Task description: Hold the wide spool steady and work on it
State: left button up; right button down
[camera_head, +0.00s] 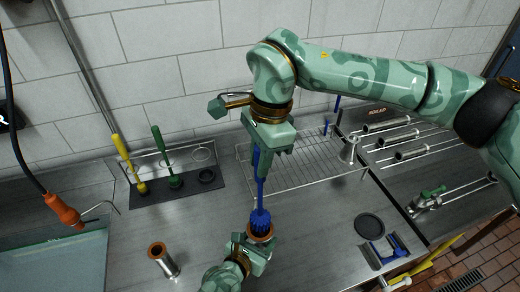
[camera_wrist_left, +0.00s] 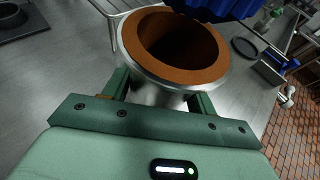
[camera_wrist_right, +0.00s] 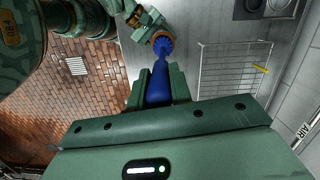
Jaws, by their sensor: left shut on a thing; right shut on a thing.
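The wide spool, a metal cylinder with an orange-brown rim (camera_wrist_left: 205,70), is shut in my left gripper (camera_head: 257,252), upright above the counter. In the left wrist view its bore faces up and looks empty. My right gripper (camera_head: 268,160) is shut on the handle of a blue brush (camera_head: 260,190), which points down. The brush's blue bristle head (camera_wrist_left: 232,8) is by the far side of the rim in the left wrist view, seemingly above the spool and outside its bore. Whether they touch is unclear. The right wrist view shows the blue handle (camera_wrist_right: 158,85) between the fingers.
Another metal spool (camera_head: 163,260) stands at left on the counter. A brush holder (camera_head: 205,182) carries yellow and green brushes. A wire rack (camera_head: 300,165) lies behind. Metal spools (camera_head: 388,125) sit on rods at right. A black disc (camera_head: 369,227) lies near the front right.

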aim_at(258, 213)
jog(key=shift+f, duration=1.8)
jog(key=shift+f, duration=0.15)
notch_tip(258, 213, down, 12)
jog(key=shift+f, duration=0.2)
notch_tip(258, 213, up, 14)
jog(key=shift+f, duration=0.2)
notch_tip(258, 213, down, 14)
jog(key=shift+r, duration=0.15)
dwell(0.7)
jog(key=shift+r, duration=0.1)
notch_tip(258, 213, up, 14)
jog(key=shift+f, duration=0.25)
dwell(0.4)
